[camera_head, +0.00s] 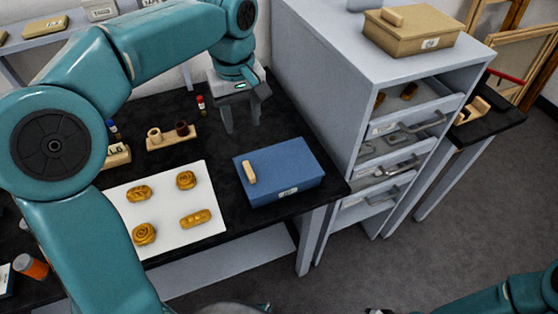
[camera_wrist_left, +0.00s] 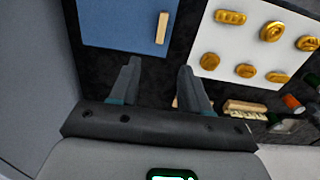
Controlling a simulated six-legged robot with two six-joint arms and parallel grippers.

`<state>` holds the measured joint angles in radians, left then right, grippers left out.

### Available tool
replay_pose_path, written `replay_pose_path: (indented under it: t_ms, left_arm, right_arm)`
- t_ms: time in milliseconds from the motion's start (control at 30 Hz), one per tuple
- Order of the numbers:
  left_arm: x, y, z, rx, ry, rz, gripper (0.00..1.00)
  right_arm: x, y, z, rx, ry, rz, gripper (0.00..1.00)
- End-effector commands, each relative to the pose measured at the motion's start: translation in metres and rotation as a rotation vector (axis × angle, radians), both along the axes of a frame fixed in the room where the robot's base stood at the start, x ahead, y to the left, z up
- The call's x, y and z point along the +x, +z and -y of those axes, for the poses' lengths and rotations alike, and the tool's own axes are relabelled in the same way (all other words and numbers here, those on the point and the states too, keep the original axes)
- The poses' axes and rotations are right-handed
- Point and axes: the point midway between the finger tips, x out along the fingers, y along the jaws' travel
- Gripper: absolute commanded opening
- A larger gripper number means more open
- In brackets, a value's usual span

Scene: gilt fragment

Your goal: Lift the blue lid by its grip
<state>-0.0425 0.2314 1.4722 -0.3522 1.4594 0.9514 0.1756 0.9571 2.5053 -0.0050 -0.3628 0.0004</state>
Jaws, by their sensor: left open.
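The blue lid (camera_head: 285,165) tops a box on the black table, near its right front corner. Its pale wooden grip (camera_head: 250,172) stands at the lid's left side. The lid (camera_wrist_left: 120,25) and grip (camera_wrist_left: 162,28) also show in the left wrist view, ahead of the fingers. My left gripper (camera_head: 242,130) is open and empty, pointing down behind the box, apart from the lid. In the left wrist view its two fingers (camera_wrist_left: 160,75) are spread with nothing between them. My right gripper is not clearly visible; only a teal part of my arm shows at bottom right.
A white board (camera_head: 165,215) with several gilt ornaments lies left of the box. A wooden holder (camera_head: 172,138) stands behind the board. A grey drawer cabinet (camera_head: 345,100) rises close to the right, with a tan box (camera_head: 412,32) on top.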

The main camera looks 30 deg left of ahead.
Motion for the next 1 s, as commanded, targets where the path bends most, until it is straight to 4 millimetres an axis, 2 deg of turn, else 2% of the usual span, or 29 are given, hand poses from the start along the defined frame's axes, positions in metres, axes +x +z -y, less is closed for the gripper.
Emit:
replay_pose_path:
  t_ms: [100, 300, 400, 633, 833, 1000]
  left_arm:
    - [-0.005, -0.031, 0.000, 0.000, -0.001, -0.008, 0.47]
    - [-0.008, -0.075, 0.000, 0.000, -0.001, -0.005, 0.47]
    - [-0.007, -0.090, 0.000, 0.000, -0.002, -0.004, 0.47]
    - [-0.007, -0.108, 0.001, 0.000, -0.002, -0.006, 0.47]
    - [-0.008, -0.140, 0.005, 0.000, -0.002, -0.004, 0.47]
    - [-0.006, -0.151, 0.005, 0.000, -0.002, -0.003, 0.47]
  right_arm:
    - [0.000, -0.006, 0.000, 0.000, -0.001, 0.000, 0.43]
    - [0.000, -0.009, 0.000, 0.000, 0.000, 0.000, 0.43]
    - [0.000, -0.009, 0.000, 0.000, 0.000, 0.000, 0.43]
    - [0.000, -0.009, 0.000, 0.000, 0.000, 0.000, 0.43]
    - [0.000, -0.007, 0.000, 0.000, 0.000, 0.000, 0.43]
    - [0.000, -0.007, 0.000, 0.000, 0.000, 0.000, 0.43]
